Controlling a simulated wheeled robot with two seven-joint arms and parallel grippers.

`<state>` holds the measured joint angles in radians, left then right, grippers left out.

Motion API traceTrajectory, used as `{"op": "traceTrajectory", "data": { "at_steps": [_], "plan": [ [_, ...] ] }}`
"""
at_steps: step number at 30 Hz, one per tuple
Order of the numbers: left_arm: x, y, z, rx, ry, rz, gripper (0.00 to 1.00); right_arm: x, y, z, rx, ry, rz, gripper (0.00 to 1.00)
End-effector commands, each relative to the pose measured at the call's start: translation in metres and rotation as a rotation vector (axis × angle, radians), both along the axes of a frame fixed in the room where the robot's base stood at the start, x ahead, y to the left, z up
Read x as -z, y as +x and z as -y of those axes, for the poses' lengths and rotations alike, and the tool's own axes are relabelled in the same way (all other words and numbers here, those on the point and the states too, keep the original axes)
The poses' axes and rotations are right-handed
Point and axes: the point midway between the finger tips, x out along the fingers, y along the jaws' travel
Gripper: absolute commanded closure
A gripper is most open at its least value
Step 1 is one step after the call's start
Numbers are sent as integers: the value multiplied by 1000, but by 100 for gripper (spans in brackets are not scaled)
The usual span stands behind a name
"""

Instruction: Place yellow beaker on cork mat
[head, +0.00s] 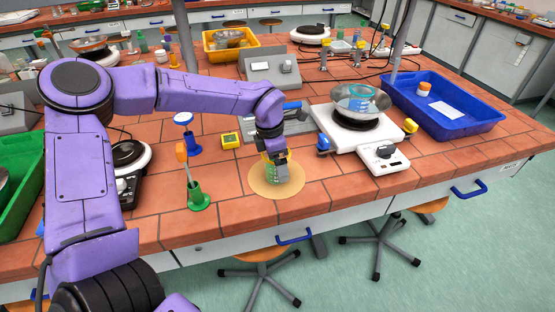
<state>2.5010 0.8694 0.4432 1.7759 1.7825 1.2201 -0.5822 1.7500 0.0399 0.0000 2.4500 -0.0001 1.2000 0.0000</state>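The cork mat (262,190) is a round tan disc lying flat near the front edge of the tiled bench. The yellow beaker (267,172) is a small see-through vessel with a yellow-green tint, upright over the mat and partly hidden by my gripper. My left gripper (277,161) reaches down from above with its fingers at the beaker and looks shut on it. I cannot tell whether the beaker's base touches the mat. My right gripper is not in view.
Bare tiles lie right of the mat.

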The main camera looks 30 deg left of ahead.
Motion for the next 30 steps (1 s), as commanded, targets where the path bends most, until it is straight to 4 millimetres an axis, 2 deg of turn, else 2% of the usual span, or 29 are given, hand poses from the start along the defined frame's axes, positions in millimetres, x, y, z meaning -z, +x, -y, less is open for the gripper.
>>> {"op": "traceTrajectory", "data": {
  "at_steps": [5,12,18,22,30],
  "plan": [
    [-14,0,-1,0,0,4,0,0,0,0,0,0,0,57],
    [-74,-7,-7,-2,0,6,0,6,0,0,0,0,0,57],
    [-112,-12,-11,0,2,3,0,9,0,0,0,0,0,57],
    [-122,-13,-12,0,2,1,0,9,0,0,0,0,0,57],
    [-123,-14,-12,0,1,0,0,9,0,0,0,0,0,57]
  ]
}}
